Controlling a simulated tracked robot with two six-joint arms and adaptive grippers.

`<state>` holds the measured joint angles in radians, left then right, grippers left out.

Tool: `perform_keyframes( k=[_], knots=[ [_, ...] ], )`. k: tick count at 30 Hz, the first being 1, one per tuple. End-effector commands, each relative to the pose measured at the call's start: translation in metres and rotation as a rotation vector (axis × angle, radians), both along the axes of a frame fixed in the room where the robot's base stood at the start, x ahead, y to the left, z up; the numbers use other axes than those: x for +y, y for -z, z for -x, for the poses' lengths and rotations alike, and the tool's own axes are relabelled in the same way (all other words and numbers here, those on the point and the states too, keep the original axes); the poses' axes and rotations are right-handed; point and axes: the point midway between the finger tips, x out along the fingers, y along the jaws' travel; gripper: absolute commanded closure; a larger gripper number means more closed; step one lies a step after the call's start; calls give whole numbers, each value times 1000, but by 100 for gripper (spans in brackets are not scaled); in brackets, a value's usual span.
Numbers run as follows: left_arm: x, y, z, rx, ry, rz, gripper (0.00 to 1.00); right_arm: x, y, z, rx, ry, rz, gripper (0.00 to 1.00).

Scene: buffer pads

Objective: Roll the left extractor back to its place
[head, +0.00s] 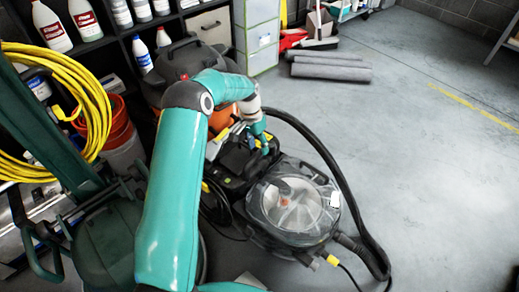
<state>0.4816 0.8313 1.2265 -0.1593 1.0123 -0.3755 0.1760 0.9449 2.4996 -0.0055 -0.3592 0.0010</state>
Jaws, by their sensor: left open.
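A carpet extractor (290,205) with a round clear lid and a dark body stands on the floor right of centre. A black hose loops around its right side. Its black rear part (237,165) faces the shelves. My left gripper (263,146) is open, just above and beside this black part; I cannot tell whether it touches. My left arm hides part of what lies behind it. A second machine, orange and black (178,62), stands behind my arm against the shelves. My right gripper is not in view.
A dark green machine (108,240) and a coiled yellow hose (90,95) are at the left. Shelves with bottles (90,22) line the back. Grey rolls (330,70) lie on the floor. The floor at the right (435,170) is clear. A cable runs near the front.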

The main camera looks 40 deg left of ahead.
Motion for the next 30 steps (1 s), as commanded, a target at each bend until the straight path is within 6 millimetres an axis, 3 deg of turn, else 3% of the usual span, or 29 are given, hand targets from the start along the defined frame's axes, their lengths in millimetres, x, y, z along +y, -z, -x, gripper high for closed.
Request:
perform_keyframes(
  k=[9,15,21,30],
  knots=[
    [13,-62,0,-4,0,-2,49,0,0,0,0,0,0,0],
    [19,-90,0,-3,-1,-2,49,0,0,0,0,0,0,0],
    [21,-101,2,-1,-1,-1,49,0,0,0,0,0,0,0],
    [21,-101,1,0,0,-1,49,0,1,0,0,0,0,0]
  ],
)
